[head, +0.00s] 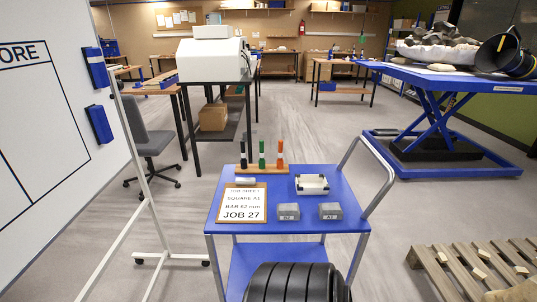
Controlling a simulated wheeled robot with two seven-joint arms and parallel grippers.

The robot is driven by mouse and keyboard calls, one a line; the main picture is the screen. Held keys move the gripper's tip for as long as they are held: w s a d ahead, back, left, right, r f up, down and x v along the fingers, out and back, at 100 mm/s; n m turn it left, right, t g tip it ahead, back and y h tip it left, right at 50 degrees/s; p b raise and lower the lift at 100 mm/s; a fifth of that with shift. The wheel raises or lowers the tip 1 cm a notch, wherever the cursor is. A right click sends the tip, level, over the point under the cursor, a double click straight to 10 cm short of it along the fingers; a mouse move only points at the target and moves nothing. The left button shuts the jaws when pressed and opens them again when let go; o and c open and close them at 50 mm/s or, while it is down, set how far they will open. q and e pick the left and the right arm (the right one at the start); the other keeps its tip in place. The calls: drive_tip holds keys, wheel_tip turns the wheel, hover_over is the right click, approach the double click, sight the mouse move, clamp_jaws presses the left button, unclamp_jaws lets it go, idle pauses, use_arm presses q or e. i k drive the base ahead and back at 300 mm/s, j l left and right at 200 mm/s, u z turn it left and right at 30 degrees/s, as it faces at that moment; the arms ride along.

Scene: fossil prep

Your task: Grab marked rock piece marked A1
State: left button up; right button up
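No rock piece with a readable A1 mark shows. Rock lumps (440,36) lie on a pale bed on the blue lift table (465,83) at the upper right. On the blue cart (238,217) in the middle sit two small grey blocks, a left one (288,212) and a right one (330,211). Each has a pale label on its front, too small to read surely. A job sheet (243,203) on the cart reads "SQUARE A1", "JOB 27" and a bar length in mm. Neither of my grippers is in view.
Three markers (262,155) stand in a wooden holder at the cart's back, beside a white case (312,184). A whiteboard (45,130) stands left, a wooden pallet (470,270) lower right. A black ribbed shape hides the cart's lower front. Open floor lies between cart and lift table.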

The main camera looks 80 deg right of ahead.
sight(327, 211)
drive_tip(key=z, duration=2.85)
